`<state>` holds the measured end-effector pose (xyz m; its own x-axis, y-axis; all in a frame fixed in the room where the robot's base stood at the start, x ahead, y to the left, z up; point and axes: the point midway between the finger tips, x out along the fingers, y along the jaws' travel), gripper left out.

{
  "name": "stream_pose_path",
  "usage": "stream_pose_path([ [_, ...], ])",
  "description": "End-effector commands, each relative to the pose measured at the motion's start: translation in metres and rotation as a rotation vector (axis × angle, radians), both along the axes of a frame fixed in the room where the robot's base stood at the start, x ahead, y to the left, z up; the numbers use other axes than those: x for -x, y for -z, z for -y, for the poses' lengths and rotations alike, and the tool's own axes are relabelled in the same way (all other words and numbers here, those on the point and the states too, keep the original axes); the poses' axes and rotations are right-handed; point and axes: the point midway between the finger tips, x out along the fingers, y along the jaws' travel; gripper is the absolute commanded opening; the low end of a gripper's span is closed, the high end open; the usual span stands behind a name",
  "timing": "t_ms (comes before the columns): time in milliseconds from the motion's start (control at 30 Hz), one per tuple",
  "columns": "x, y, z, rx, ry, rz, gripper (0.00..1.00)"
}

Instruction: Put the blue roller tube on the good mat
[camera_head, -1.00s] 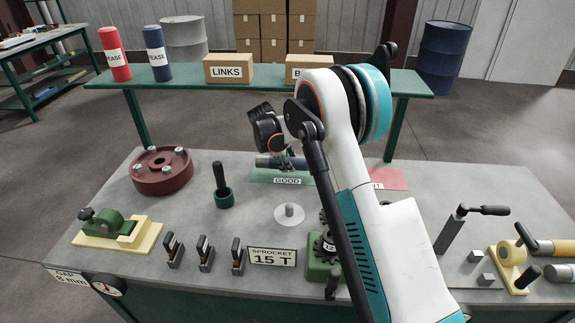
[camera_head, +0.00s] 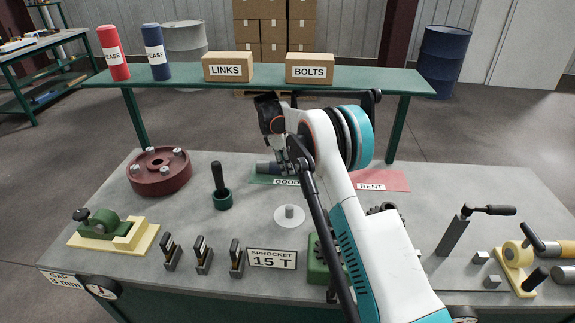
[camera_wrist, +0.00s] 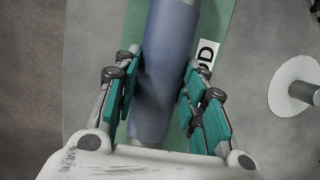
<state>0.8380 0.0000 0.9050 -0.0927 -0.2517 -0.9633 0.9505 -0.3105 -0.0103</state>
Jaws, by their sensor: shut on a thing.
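The blue roller tube (camera_wrist: 165,60) lies lengthwise between the teal finger pads of my gripper (camera_wrist: 158,105) in the wrist view. My gripper is shut on it. In the head view the tube's grey-blue end (camera_head: 262,167) shows beside my gripper (camera_head: 282,163), and the rest is mostly hidden behind my arm. The green GOOD mat (camera_head: 262,179) is under the tube, and it also shows in the wrist view (camera_wrist: 222,22). I cannot tell whether the tube touches the mat or is slightly above it.
The red BENT mat (camera_head: 385,181) lies right of the green one. A white disc with a peg (camera_head: 290,216), a dark green cup with a handle (camera_head: 221,193) and a maroon flange (camera_head: 159,174) stand nearby. A raised green shelf (camera_head: 200,79) with boxes runs behind.

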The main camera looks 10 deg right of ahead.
Motion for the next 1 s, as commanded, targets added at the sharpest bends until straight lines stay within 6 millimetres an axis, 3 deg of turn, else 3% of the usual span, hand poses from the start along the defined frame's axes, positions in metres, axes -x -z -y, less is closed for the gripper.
stream_pose_path([
  [67, 0.0, 0.002, 0.0, 0.0, 0.0, 0.0, 0.0],
  [100, 0.0, 0.003, 0.0, 0.0, 0.0, 0.0, 0.4],
  [200, 0.0, 0.002, 0.0, 0.0, 0.0, 0.001, 0.58],
  [533, 0.0, 0.001, 0.0, 0.0, 0.0, 0.001, 0.58],
  [700, -0.001, -0.014, -0.003, 0.0, 0.0, 0.001, 0.58],
  [1000, -0.023, -0.013, -0.063, -0.001, -0.003, 0.001, 0.58],
])
